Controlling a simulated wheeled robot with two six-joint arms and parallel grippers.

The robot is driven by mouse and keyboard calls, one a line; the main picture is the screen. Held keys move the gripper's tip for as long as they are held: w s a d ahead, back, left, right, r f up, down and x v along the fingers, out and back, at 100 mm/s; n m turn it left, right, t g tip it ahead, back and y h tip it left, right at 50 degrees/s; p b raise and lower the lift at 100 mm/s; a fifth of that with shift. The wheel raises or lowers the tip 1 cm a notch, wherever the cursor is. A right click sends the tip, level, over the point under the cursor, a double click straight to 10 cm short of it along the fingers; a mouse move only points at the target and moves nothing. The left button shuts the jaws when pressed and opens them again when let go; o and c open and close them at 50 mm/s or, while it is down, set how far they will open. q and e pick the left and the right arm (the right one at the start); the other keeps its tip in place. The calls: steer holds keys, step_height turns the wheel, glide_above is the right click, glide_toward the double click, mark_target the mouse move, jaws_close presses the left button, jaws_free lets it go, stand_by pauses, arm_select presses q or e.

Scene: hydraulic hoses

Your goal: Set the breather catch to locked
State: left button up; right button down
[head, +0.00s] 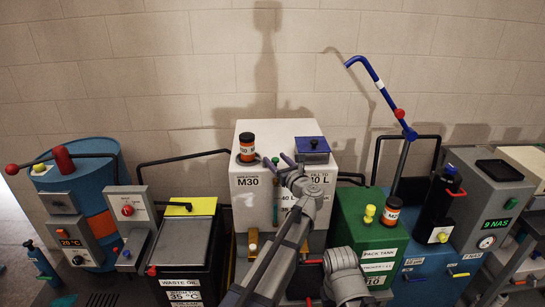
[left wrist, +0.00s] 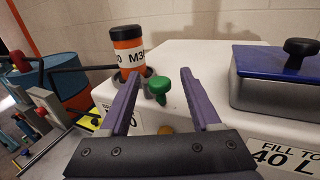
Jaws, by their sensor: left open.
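The breather (head: 247,148), an orange cylinder with black cap and M30 label, stands upright on the white tank (head: 262,212). It also shows at upper left in the left wrist view (left wrist: 128,50). A small green knob (left wrist: 159,88), which looks like the breather catch, sits on the tank top beside the breather's base. It is small in the head view (head: 275,160), and I cannot tell which setting it shows. My left gripper (head: 292,160) is open and empty. Its purple fingers (left wrist: 160,78) straddle the knob in the left wrist view; contact is not clear.
A blue lidded box (head: 312,147) with a black knob sits on the tank's right. A black waste oil bin (head: 185,250) stands left, a green pack tank (head: 370,235) right. A blue lever (head: 378,85) rises behind it. A block wall closes the back.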

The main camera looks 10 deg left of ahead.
arm_select(q)
steer(key=shift+v, duration=1.95)
